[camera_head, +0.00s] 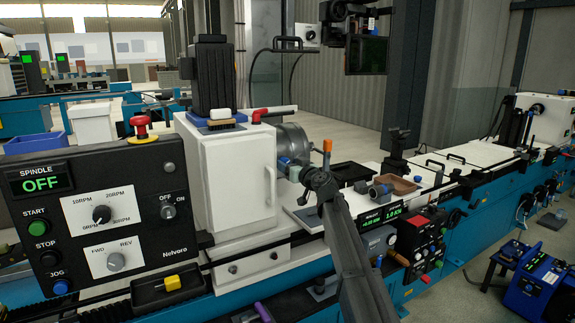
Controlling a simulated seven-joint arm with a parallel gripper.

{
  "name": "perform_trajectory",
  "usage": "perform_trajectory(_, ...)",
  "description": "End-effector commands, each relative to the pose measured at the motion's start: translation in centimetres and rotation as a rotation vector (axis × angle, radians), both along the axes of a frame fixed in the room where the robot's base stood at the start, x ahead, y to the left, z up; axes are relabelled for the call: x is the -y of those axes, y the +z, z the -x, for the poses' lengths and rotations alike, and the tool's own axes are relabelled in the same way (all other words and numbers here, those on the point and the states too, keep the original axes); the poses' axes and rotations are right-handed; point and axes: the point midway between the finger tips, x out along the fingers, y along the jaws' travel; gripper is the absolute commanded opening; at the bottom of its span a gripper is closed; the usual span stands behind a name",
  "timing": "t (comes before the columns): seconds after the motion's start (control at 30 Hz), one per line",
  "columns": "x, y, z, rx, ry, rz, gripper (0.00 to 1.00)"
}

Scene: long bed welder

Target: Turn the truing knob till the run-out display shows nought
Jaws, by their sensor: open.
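A small black display (383,216) with green digits stands right of my arm, on the bed's front side. It seems to read about 0.08 mm on the left and 1.0 kN on the right, but the small digits are hard to read. I cannot tell which part is the truing knob; it may be hidden or too small. The grey chuck (292,139) sits on the right of the white headstock (240,170). My gripper (314,181), dark and small, is open in front of the chuck, beside an orange-topped handle (327,148). Its fingertips are not clear.
The spindle panel (95,215) at left reads OFF, with several knobs and buttons. A blue welder (541,287) stands at the lower right.

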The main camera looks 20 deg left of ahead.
Motion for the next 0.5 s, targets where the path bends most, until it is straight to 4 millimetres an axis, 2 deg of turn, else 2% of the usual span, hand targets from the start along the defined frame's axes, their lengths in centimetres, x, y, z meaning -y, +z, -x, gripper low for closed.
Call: perform_trajectory(0.5, 6.8, 0.0, 7.1, 0.001, 0.000, -0.001, 0.63)
